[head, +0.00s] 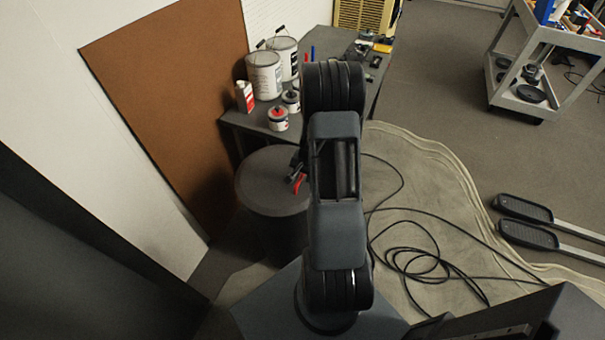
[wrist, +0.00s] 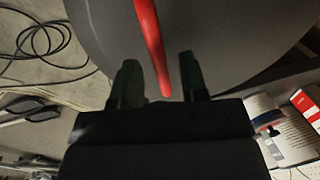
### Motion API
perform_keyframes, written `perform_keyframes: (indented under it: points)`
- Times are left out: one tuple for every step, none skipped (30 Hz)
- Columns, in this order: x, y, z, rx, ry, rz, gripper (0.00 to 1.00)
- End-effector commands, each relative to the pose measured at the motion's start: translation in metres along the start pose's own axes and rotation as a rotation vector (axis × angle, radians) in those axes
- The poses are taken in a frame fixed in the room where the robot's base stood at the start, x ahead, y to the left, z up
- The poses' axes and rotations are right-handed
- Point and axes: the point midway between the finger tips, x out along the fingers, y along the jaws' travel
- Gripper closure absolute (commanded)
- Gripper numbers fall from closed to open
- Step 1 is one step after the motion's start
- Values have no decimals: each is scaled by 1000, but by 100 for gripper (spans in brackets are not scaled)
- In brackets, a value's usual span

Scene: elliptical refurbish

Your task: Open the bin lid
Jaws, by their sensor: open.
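The bin (head: 262,225) is a dark grey round bin standing on the floor left of my arm. Its flat lid (head: 265,180) is down on top, and a red handle (head: 299,181) shows on it, partly hidden behind my gripper and arm. In the wrist view the lid (wrist: 235,40) fills the upper part. The red handle (wrist: 151,45) runs down it and ends between the two fingers. My gripper (wrist: 158,80) is open, with a finger on each side of the handle's end. Gaps show on both sides. I cannot tell the fingers' height above the lid.
A grey table (head: 240,125) with paint cans (head: 264,75) and small containers stands just behind the bin. A brown board (head: 165,85) leans on the wall at left. A black cable (head: 425,262) lies coiled on a drop cloth (head: 440,195) at right. A cart (head: 545,65) stands far right.

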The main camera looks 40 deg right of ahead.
Motion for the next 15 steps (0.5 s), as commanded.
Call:
perform_keyframes:
  points:
    - [0,0,0,0,0,0,60]
    - [0,0,0,0,0,0,60]
    - [0,0,0,0,0,0,60]
    - [0,0,0,0,0,0,60]
    - [0,0,0,0,0,0,62]
    - [0,0,0,0,0,0,66]
    - [0,0,0,0,0,0,68]
    - [0,0,0,0,0,0,71]
    - [0,0,0,0,0,0,75]
    - [0,0,0,0,0,0,78]
    - [0,0,0,0,0,0,81]
    - [0,0,0,0,0,0,85]
    - [0,0,0,0,0,0,88]
    - [0,0,0,0,0,0,90]
    - [0,0,0,0,0,0,94]
